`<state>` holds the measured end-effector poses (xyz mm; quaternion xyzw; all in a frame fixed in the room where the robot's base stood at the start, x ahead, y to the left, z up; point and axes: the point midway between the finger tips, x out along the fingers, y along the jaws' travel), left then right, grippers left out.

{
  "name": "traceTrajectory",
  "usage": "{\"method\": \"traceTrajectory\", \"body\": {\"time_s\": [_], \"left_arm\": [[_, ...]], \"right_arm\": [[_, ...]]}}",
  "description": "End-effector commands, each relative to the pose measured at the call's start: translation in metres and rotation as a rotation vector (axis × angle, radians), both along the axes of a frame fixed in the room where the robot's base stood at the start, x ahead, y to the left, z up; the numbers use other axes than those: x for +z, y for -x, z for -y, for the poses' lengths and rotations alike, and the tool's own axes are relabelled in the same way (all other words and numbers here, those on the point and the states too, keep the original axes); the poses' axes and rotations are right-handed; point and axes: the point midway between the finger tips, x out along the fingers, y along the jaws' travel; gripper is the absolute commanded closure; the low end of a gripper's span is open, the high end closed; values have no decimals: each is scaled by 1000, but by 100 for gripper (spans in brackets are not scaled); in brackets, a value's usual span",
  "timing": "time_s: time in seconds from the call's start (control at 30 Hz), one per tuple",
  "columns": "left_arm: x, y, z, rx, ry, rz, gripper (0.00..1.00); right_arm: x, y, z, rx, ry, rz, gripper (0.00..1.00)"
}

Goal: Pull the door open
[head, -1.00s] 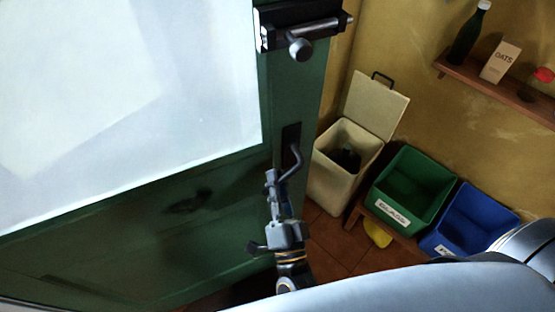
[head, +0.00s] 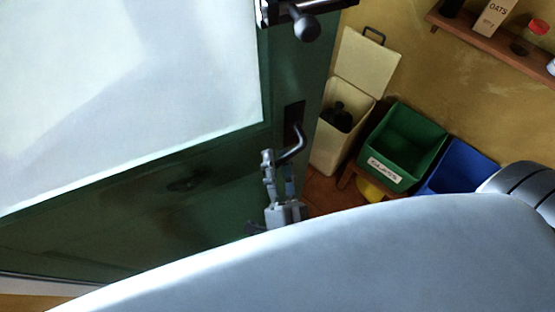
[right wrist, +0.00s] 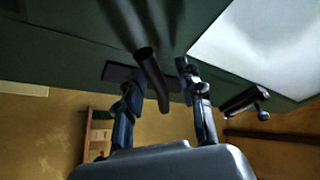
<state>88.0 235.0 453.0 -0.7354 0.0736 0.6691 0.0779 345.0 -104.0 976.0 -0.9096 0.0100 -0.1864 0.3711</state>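The green door (head: 150,215) with a large pale pane (head: 120,90) fills the left of the head view. Its dark lever handle (head: 292,148) sits near the door's right edge. My right gripper (head: 277,163) is at the handle. In the right wrist view the handle (right wrist: 152,78) stands between the two spread fingers of this gripper (right wrist: 158,82), nearer the left finger. The fingers look open, with a gap to the right one; contact is unclear. My left gripper is not in view.
A black bolt with a round knob (head: 305,25) is above the handle. Right of the door stand a cream lidded bin (head: 332,150), a green bin (head: 405,140) and a blue bin (head: 460,170). A wall shelf (head: 480,35) holds goods. My own body covers the bottom.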

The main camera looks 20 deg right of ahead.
Motion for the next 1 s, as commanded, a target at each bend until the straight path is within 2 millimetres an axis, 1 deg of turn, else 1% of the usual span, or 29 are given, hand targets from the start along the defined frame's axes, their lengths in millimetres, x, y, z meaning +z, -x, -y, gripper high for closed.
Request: {"method": "traceTrajectory", "body": {"time_s": [0.03,0.17,0.4,0.5,0.63,0.87,0.9,0.97,1.0], "left_arm": [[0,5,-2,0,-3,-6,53],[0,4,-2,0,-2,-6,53],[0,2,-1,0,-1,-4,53],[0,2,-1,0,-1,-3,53],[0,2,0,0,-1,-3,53],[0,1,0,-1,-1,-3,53],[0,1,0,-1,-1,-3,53],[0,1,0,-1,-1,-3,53],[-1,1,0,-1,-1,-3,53]], "right_arm": [[0,1,0,0,0,0,63],[-5,11,-2,1,0,-2,63],[-18,49,-9,2,1,-4,63],[-23,61,-11,2,1,-4,63],[-25,68,-12,1,0,-1,63],[-25,70,-12,0,0,0,63],[-25,70,-12,1,0,-1,65],[-27,69,-13,8,3,-3,77],[-33,66,-16,26,9,-10,85]]}}
